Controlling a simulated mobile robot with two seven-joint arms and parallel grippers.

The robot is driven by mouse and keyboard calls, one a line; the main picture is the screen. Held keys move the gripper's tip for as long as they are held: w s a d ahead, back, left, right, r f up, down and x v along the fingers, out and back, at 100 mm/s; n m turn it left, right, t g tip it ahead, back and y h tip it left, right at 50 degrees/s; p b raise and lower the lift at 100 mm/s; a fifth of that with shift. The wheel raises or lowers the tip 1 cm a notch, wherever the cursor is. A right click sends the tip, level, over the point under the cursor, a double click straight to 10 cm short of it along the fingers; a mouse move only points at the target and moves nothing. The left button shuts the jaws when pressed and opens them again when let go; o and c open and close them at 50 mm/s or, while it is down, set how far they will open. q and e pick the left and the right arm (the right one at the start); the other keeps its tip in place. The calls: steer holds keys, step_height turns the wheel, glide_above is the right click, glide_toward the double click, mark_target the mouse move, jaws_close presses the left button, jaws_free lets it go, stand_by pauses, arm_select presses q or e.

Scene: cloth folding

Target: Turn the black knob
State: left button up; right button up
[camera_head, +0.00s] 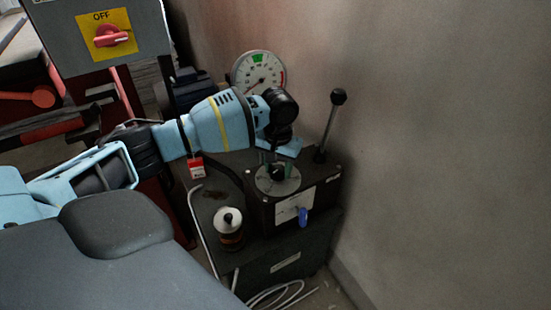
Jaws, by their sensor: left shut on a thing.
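The black knob (277,174) sits on a round grey dial plate (277,184) on top of a dark control box (256,205). My left arm reaches in from the left, and its wrist bends down over the box. My left gripper (276,167) points down at the knob and is shut on it. The fingers are small in the picture and partly cover the knob, so its turn angle is hard to read. My right gripper is out of view.
A lever with a black ball (338,97) rises right of the wrist. A round gauge (258,72) stands behind. A white-capped canister (230,228) stands left of the box. A grey wall (440,150) bounds the right.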

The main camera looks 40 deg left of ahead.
arm_select(q)
steer(key=m+p, duration=0.2)
steer(key=p, duration=0.1)
steer(key=shift+r+p, duration=0.35)
steer(key=shift+r, duration=0.05)
steer(key=shift+f+m+p, duration=0.1)
steer(key=shift+m+p, duration=0.7)
steer(key=shift+m, duration=0.2)
steer(key=shift+f+m+p, duration=0.1)
steer(key=shift+m+p, duration=0.2)
steer(key=shift+m, duration=0.6)
steer(key=m, duration=0.4)
steer(key=shift+f+m+p, duration=0.1)
steer(key=shift+m+p, duration=0.2)
steer(key=shift+p, duration=0.1)
steer(key=m, duration=1)
steer(key=shift+m, duration=0.7)
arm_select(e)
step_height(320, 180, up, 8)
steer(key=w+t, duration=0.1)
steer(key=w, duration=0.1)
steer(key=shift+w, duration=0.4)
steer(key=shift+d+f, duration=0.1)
arm_select(q)
steer(key=shift+m, duration=0.3)
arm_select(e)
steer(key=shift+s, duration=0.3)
